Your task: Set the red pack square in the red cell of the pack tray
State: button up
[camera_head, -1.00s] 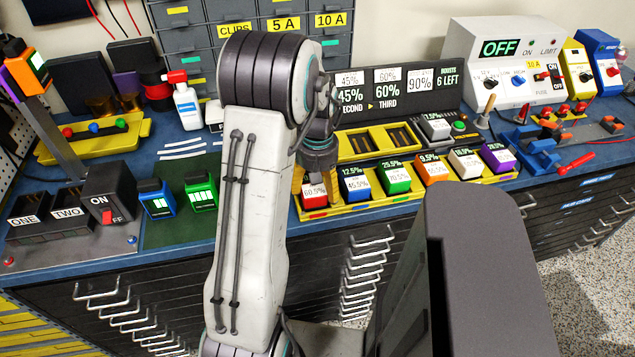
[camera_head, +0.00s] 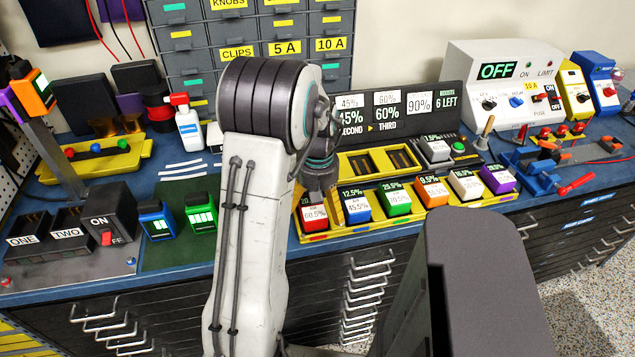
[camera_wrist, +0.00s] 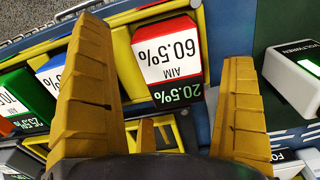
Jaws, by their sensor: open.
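The red pack (camera_head: 315,217), with a white label reading 60.5%, sits in the leftmost cell of the yellow pack tray (camera_head: 375,215). It also shows in the wrist view (camera_wrist: 166,50), where a dark strip reading 20.5% lies along one label edge. Whether it is fully seated or exactly square I cannot tell. My gripper (camera_wrist: 168,100) is open, its yellow fingers wide apart with the red pack in the gap between them. Neither finger visibly touches the pack. In the head view my gripper (camera_head: 322,190) is over the pack's back side, its fingertips largely hidden.
A blue pack (camera_head: 356,207) and a green pack (camera_head: 396,200) stand right of the red one, with orange, white and purple packs beyond. A display board (camera_head: 400,110) stands behind. Left of my arm are a green device (camera_head: 200,212) and a blue device (camera_head: 156,222).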

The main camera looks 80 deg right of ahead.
aim_at(317, 206)
notch_tip(317, 206, up, 11)
jog(key=b, duration=0.2)
jog(key=shift+w+b, duration=0.15)
jog(key=shift+b, duration=0.25)
jog(key=w+a+r+n+t+h, duration=0.1)
jog(key=w+a+n, duration=0.2)
jog(key=w+a, duration=0.7)
jog(key=w+a+r+n, duration=0.1)
jog(key=w+a+n, duration=0.2)
jog(key=w+a, duration=0.7)
jog(key=a+f+n+t, duration=0.1)
jog(key=a+n, duration=0.2)
jog(key=a, duration=0.7)
jog(key=a+f+n+t+y, duration=0.1)
jog(key=a+n, duration=0.3)
jog(key=a, duration=0.6)
jog(key=shift+w+f+n, duration=0.3)
jog(key=shift+f, duration=0.5)
jog(key=shift+r, duration=0.1)
